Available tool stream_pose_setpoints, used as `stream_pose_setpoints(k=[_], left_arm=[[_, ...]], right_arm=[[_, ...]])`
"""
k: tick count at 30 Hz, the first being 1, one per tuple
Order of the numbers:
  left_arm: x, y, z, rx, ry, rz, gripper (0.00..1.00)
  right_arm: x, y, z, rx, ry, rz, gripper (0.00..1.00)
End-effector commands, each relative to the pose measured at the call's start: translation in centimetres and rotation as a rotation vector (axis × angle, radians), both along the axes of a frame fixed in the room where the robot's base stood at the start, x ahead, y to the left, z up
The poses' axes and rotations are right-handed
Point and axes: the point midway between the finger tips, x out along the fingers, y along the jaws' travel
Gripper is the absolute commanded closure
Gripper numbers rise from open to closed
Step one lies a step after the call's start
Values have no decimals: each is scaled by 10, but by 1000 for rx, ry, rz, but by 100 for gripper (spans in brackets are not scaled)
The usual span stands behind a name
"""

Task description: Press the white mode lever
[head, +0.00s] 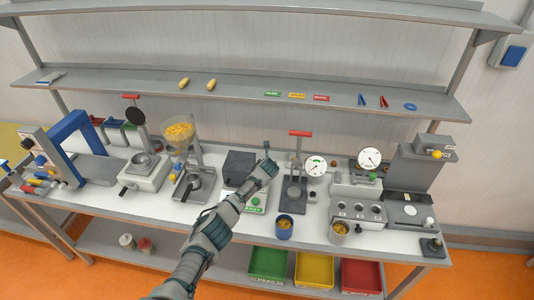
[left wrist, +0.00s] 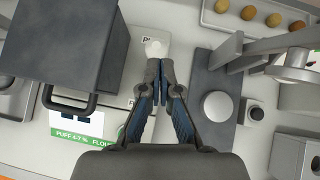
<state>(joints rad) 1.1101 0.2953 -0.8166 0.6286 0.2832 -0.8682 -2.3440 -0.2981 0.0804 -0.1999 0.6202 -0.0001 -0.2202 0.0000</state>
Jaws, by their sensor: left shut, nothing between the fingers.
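In the left wrist view a small white rounded knob (left wrist: 155,48), which looks like the lever's end, stands on a light grey machine panel just beyond my fingertips. My left gripper (left wrist: 166,64) is shut and empty, its tips very close to the knob; I cannot tell whether they touch. In the head view my left gripper (head: 267,164) reaches over the bench to the right of a dark box (head: 239,163). The white knob is not clear there, with the gripper in front of it. My right gripper is not in view.
The dark box with a handle (left wrist: 75,40) stands close left of my fingers. A press with a red handle (head: 300,133) and a dial gauge (head: 315,166) stands close right. A blue cup (head: 284,227) is at the bench's front. A shelf (head: 240,88) runs above.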

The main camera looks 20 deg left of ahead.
Motion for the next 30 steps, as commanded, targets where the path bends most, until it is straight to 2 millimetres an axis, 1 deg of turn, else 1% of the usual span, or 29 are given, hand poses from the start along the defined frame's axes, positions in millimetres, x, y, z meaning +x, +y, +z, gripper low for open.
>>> stream_pose_setpoints(k=[1, 7, 9, 12, 15, 18, 30], left_arm=[[0, -1, 19, 0, -11, -3, 100], [-5, -8, 55, 0, -3, -1, 100], [-7, -11, 68, 1, -3, -2, 100], [-10, -13, 81, 1, -3, -1, 100], [-12, -14, 90, 1, -3, -1, 100], [-14, -14, 94, -1, -2, 0, 100], [-13, -14, 94, 0, -1, 0, 100]], right_arm=[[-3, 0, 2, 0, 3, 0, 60], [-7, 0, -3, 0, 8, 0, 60], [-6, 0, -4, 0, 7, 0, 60], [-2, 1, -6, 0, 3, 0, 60], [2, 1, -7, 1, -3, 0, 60], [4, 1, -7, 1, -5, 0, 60], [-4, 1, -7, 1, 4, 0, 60]])
